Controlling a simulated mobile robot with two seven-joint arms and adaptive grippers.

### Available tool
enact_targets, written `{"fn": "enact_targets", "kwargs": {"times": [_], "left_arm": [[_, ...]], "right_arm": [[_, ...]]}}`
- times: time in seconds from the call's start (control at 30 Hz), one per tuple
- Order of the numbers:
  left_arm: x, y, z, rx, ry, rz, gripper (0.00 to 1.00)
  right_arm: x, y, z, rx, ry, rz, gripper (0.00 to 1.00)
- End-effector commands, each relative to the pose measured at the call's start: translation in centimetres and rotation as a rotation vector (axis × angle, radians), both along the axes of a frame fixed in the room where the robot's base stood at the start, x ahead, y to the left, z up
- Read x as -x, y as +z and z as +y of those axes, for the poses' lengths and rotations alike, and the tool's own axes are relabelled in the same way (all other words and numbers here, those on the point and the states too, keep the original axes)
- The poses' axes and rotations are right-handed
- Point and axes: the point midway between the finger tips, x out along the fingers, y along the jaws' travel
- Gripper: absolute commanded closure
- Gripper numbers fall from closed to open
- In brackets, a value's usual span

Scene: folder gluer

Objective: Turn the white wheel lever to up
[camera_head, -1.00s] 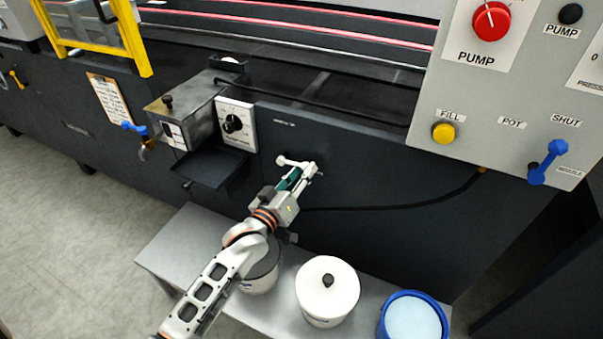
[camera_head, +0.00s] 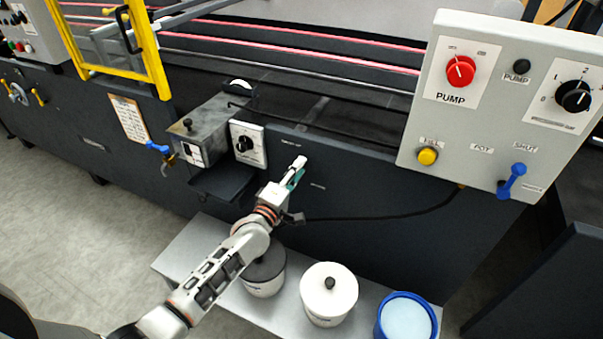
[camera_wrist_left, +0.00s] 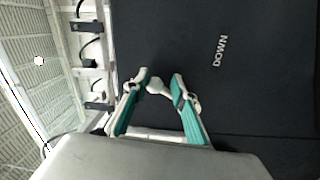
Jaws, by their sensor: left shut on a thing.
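The white wheel lever (camera_head: 299,163) is on the dark machine side panel in the head view, right of the dial box. Its end shows by the fingertips, and my gripper hides much of the rest. In the left wrist view a white rounded part of the lever (camera_wrist_left: 157,87) lies between the green-padded fingers. My left gripper (camera_head: 293,179) is shut on the lever; its fingers also show in the wrist view (camera_wrist_left: 160,84). A "DOWN" label (camera_wrist_left: 220,51) is on the panel there, sideways and right of the fingers. My right gripper is not in view.
A grey control box (camera_head: 500,105) with a blue lever stands at upper right. A metal box (camera_head: 205,130) and dial plate (camera_head: 248,145) are left of the lever. Below, a bench (camera_head: 190,262) holds a dark-lidded pot, a white pot (camera_head: 328,295) and a blue-rimmed pail (camera_head: 408,318).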

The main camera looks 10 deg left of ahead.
Motion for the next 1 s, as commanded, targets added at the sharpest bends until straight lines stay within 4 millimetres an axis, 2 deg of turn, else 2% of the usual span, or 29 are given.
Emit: {"fn": "enact_targets", "kwargs": {"times": [0.03, 0.5, 1.0], "left_arm": [[-0.5, 0.8, 1.4, 0.034, 0.015, -0.002, 1.0], [-0.7, 0.9, 3.6, 0.393, 0.013, 0.078, 1.0], [-0.7, 0.5, 4.4, 0.524, 0.015, 0.112, 1.0]], "right_arm": [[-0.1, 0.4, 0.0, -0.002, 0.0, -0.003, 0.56], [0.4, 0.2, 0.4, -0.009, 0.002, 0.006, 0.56], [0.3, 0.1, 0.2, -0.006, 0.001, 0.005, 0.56]]}}
